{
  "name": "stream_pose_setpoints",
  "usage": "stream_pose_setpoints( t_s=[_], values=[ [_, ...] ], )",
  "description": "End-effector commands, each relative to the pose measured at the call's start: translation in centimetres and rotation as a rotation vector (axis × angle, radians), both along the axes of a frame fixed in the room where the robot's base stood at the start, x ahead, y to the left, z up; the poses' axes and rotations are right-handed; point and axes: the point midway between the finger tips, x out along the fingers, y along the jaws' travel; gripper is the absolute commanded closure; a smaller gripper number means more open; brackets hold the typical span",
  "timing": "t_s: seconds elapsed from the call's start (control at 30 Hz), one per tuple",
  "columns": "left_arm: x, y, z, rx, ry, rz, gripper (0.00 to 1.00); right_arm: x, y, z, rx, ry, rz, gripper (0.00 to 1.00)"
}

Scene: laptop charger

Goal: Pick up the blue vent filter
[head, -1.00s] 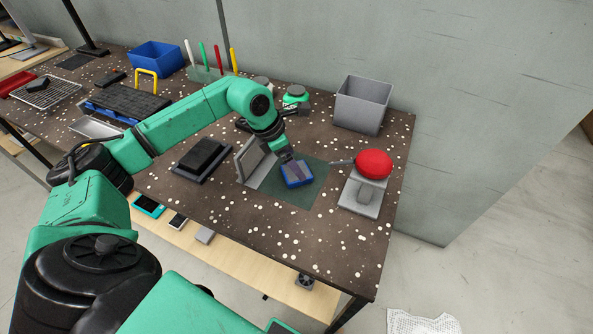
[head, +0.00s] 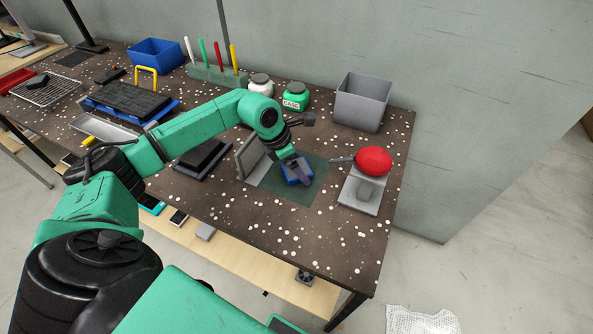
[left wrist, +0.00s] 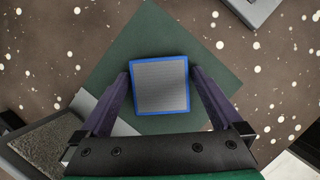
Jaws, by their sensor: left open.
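The blue vent filter (left wrist: 160,84) is a square with a blue rim and a grey mesh face. It lies on the dark green mat (left wrist: 141,34) in the left wrist view. In the head view the blue vent filter (head: 290,176) is partly hidden by my gripper. My left gripper (left wrist: 160,80) is open, with one purple finger on each side of the filter. The left finger looks very close to the filter's edge; I cannot tell whether either touches. In the head view my left gripper (head: 300,176) points down over the filter. My right gripper is not in view.
A grey tilted panel (head: 251,154) stands just left of the filter. A grey stand with a red dome (head: 374,161) is to the right. A grey bin (head: 362,102) and two jars, one green (head: 296,96), stand behind. The table's front right is clear.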

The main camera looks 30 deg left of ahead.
Motion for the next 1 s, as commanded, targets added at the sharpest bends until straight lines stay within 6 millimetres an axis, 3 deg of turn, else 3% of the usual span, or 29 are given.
stream_pose_setpoints(
  t_s=[0.17, 0.33, 0.37, 0.4, 0.7, 0.77, 0.87, 1.0],
  values=[
    [0.0, 0.0, 0.0, 0.0, 0.0, 0.0, 0.0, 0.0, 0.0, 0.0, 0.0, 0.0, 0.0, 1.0],
    [0.0, 0.0, 0.0, 0.0, 0.0, 0.0, 0.65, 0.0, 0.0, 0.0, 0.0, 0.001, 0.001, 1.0],
    [0.0, 0.0, 0.0, 0.0, 0.0, 0.0, 0.67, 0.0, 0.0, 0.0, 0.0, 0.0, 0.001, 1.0],
    [0.0, 0.0, 0.0, 0.0, 0.0, 0.0, 0.76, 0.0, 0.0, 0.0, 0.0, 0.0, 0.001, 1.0],
    [0.0, 0.0, 0.9, 0.0, 0.0, 0.0, 0.76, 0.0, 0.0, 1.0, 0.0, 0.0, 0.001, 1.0],
    [0.1, 0.0, 1.4, 0.0, -0.003, 0.0, 0.76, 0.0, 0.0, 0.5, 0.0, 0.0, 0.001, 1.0],
    [0.1, 0.0, 3.5, 0.001, -0.006, -0.002, 0.76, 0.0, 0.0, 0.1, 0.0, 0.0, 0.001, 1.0],
    [0.2, 0.0, 8.8, 0.0, -0.011, -0.001, 0.76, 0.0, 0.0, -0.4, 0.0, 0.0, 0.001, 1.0]
  ],
)
